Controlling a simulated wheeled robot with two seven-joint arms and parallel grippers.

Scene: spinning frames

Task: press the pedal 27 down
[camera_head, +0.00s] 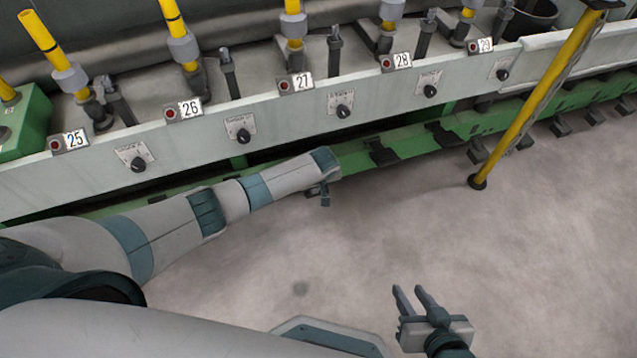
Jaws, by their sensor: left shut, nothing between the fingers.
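The white number plate 27 (302,81) is on the pale frame rail, beside a red button. A green beam (350,163) runs low along the frame and carries dark pedals. One dark pedal (381,152) shows right of my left wrist; I cannot tell whether it is pedal 27, as the pedals bear no readable number. My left arm reaches along the beam from the left and hides part of it. My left gripper (324,197) is shut and empty, pointing down near the beam's front edge. My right gripper (409,290) is open and empty over the floor at lower right.
More dark pedals (443,134) sit further right along the beam. A yellow post (530,105) with a black foot stands on the floor at right. Plates 25, 26, 28 and 29 and black knobs line the rail. The grey floor (540,250) in front is clear.

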